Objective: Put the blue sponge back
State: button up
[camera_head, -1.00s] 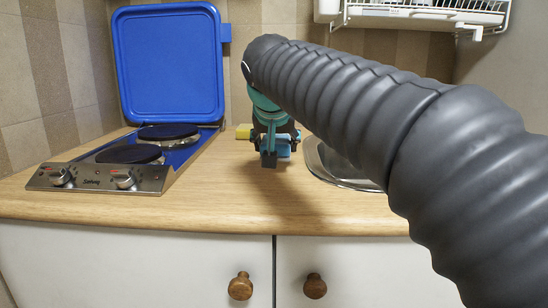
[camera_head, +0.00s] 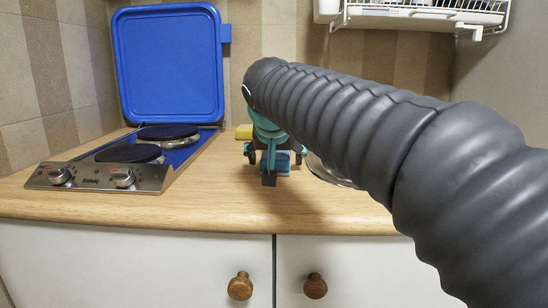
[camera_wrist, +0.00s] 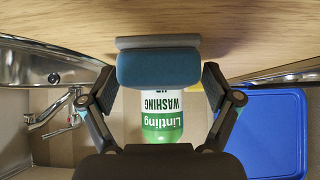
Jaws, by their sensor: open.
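The blue sponge (camera_wrist: 158,68), with a grey layer on one face, appears to rest on the wooden worktop by that face. In the head view the sponge (camera_head: 281,161) is partly hidden by my gripper (camera_head: 273,165). The wrist view shows my gripper (camera_wrist: 158,86) open, one finger on each side of the sponge, with gaps between the fingers and its sides. In the head view my gripper is over the worktop, right of the hob.
A yellow block (camera_head: 243,131) lies behind my gripper. A washing-up bottle (camera_wrist: 162,120) stands beyond the sponge. The hob (camera_head: 100,178) has its blue lid (camera_head: 168,65) raised at left. A sink (camera_head: 330,174) is at right, mostly hidden by my arm. Front worktop is clear.

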jog(key=shift+r, duration=0.25)
jog(key=v, duration=1.2)
jog(key=shift+p, duration=0.4)
jog(key=shift+d+f, duration=0.1)
